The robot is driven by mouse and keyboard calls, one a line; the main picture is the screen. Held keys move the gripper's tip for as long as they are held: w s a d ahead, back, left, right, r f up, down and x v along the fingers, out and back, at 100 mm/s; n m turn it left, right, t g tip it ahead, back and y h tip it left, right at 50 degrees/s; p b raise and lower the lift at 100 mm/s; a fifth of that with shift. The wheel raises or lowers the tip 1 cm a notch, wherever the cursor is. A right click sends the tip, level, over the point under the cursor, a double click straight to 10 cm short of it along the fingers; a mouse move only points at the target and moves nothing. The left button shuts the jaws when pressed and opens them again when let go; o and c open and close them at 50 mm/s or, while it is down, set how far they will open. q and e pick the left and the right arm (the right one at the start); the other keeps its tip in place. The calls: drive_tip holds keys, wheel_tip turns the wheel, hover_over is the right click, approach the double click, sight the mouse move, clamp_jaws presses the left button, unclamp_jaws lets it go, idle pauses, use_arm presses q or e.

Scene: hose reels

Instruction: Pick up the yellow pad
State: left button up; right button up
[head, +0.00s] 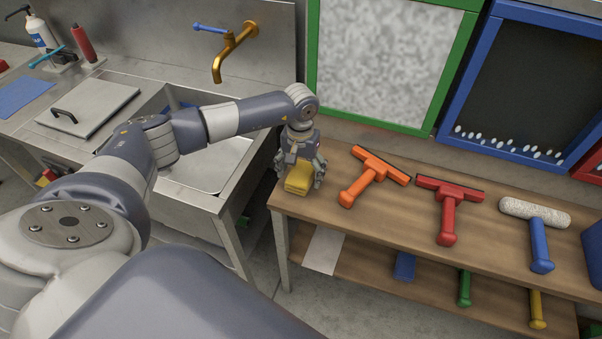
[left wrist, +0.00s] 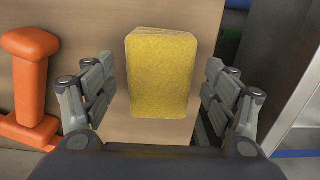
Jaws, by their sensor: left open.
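The yellow pad (head: 299,178) lies at the left end of the wooden bench top in the head view. In the left wrist view the yellow pad (left wrist: 160,75) is a thick rectangular block, centred between the fingers. My left gripper (head: 300,174) is right above the pad and points down, with a finger on each side of it. In the left wrist view the left gripper (left wrist: 159,95) is open, with a gap between each finger and the pad. My right gripper does not show.
An orange squeegee (head: 366,178) lies just right of the pad; it also shows in the left wrist view (left wrist: 28,90). A red squeegee (head: 449,205) and a blue-handled roller (head: 540,235) lie farther right on the bench (head: 400,222). A steel sink (head: 208,165) stands to the left.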

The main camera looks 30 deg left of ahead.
use_arm(q)
drive_tip(key=shift+f, duration=0.45)
drive_tip(key=shift+c, duration=0.5)
drive_tip(key=c, duration=1)
drive_tip(key=shift+c, duration=0.2)
drive_tip(key=shift+r, duration=0.15)
drive_tip(key=shift+r+b, duration=0.4)
drive_tip(key=shift+r, duration=0.15)
drive_tip(key=shift+s+d+r+b, duration=0.1)
drive_tip(key=shift+s+r+b, duration=0.15)
drive_tip(key=shift+r, duration=0.3)
drive_tip(key=shift+s+d+r+b, duration=0.1)
drive_tip(key=shift+s+r+b, duration=0.05)
drive_tip(key=shift+r+b, duration=0.3)
drive_tip(key=s+d+r+b, duration=0.1)
drive_tip(key=s+d, duration=0.2)
drive_tip(key=s, duration=0.3)
drive_tip(key=s+d+b, duration=0.2)
drive_tip(key=s+d, duration=0.2)
drive_tip(key=s, duration=0.3)
drive_tip(key=shift+s+d+r, duration=0.15)
drive_tip(key=shift+r, duration=0.2)
